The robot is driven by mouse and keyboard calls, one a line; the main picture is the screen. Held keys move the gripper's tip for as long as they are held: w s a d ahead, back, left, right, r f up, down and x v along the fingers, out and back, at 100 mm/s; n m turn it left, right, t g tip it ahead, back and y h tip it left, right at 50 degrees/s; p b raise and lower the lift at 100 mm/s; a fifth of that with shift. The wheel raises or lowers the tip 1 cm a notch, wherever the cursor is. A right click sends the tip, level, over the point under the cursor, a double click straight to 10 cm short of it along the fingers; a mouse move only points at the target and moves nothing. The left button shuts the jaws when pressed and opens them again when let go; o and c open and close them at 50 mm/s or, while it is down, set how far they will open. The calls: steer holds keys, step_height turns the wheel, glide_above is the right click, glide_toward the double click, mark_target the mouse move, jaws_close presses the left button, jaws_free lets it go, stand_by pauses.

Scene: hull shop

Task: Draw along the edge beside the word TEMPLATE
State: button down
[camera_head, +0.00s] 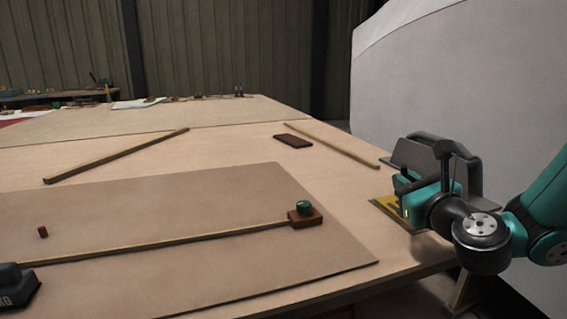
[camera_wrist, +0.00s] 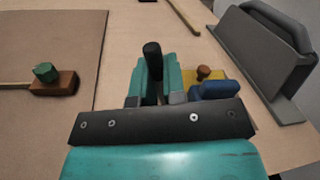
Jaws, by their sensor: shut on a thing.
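My gripper (camera_head: 408,205) is at the table's right side, shut on a black upright rod, perhaps a marker (camera_wrist: 152,60), seen between the teal fingers in the wrist view. A yellow plate (camera_head: 382,206) with dark lettering lies partly under my gripper. Only part of the lettering shows and I cannot read the word. In the wrist view the yellow plate (camera_wrist: 221,75) carries a brown knob (camera_wrist: 204,72) and lies just right of the fingers, with a blue piece (camera_wrist: 216,90) nearer. The rod's tip is hidden, so I cannot tell whether it touches anything.
A grey handled piece (camera_head: 482,172) stands beyond my gripper. A brown sheet (camera_head: 200,195) bears a long batten (camera_head: 170,242), a wooden block (camera_head: 305,217) with a green knob, a dark weight (camera_head: 18,292) and a red piece (camera_head: 42,232). Loose strips (camera_head: 120,155) lie behind.

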stand_by(0.3)
step_height(320, 180, up, 12)
steer(key=p, duration=1.2)
steer(key=shift+f, duration=0.2)
step_height(320, 180, down, 14)
steer(key=b, duration=1.4)
steer(key=shift+r, duration=0.1)
steer(key=p+x, duration=0.3)
steer(key=shift+w+a+r+p, duration=0.15)
steer(key=shift+a+r+p, duration=0.1)
steer(key=shift+r+p, duration=0.1)
steer(key=shift+w+a+f+p, duration=0.15)
steer(key=shift+w+p, duration=0.15)
steer(key=shift+w, duration=0.1)
steer(key=shift+w+a+f+p, duration=0.1)
steer(key=shift+w+f+p, duration=0.05)
steer(key=shift+w+p, duration=0.2)
